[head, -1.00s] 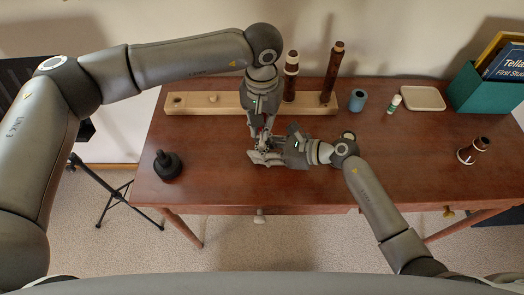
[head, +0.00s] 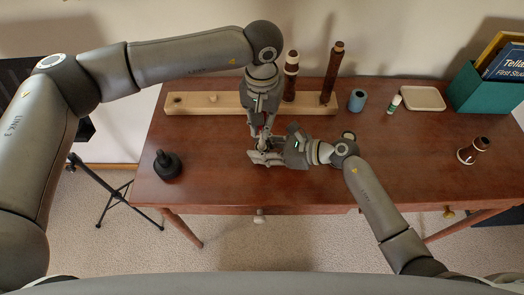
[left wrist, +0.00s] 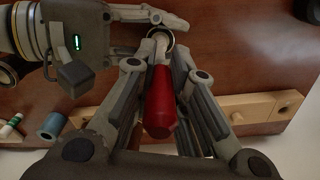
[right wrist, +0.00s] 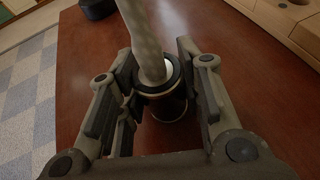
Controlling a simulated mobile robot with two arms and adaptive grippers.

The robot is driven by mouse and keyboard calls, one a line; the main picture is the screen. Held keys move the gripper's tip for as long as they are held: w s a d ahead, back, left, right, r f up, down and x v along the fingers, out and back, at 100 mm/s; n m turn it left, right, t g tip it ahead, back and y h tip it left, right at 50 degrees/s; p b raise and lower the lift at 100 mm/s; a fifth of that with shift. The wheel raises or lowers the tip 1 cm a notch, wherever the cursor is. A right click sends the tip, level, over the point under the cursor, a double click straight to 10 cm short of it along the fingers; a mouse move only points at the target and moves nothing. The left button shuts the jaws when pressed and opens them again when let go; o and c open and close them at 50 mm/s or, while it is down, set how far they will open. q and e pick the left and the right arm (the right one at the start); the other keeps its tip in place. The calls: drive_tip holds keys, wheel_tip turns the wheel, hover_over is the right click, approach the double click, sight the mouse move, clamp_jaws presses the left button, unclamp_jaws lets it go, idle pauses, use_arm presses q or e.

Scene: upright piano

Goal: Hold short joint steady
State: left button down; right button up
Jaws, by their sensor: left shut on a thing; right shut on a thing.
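My right gripper (right wrist: 160,95) is shut on a short dark cylinder with a pale ring, the short joint (right wrist: 165,103), upright above the table. My left gripper (left wrist: 163,95) is shut on a red-handled tool (left wrist: 158,105) with a pale shaft. The shaft (right wrist: 147,45) enters the open top of the joint; how deep it reaches is hidden. In the head view my left gripper (head: 262,140) is directly above my right gripper (head: 264,158), and the two mostly hide the joint.
A wooden stand (head: 205,103) with two upright dark joints (head: 291,75) (head: 332,72) lies behind. A blue cylinder (head: 357,100), a small tube (head: 394,104), a pale tray (head: 423,98), a dark bell piece (head: 473,151) and a black piece (head: 167,164) stand around. The front middle table is clear.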

use_arm(q)
drive_tip(key=shift+r, duration=3.35)
use_arm(e)
drive_tip(key=o, duration=1.2)
drive_tip(key=v, duration=1.2)
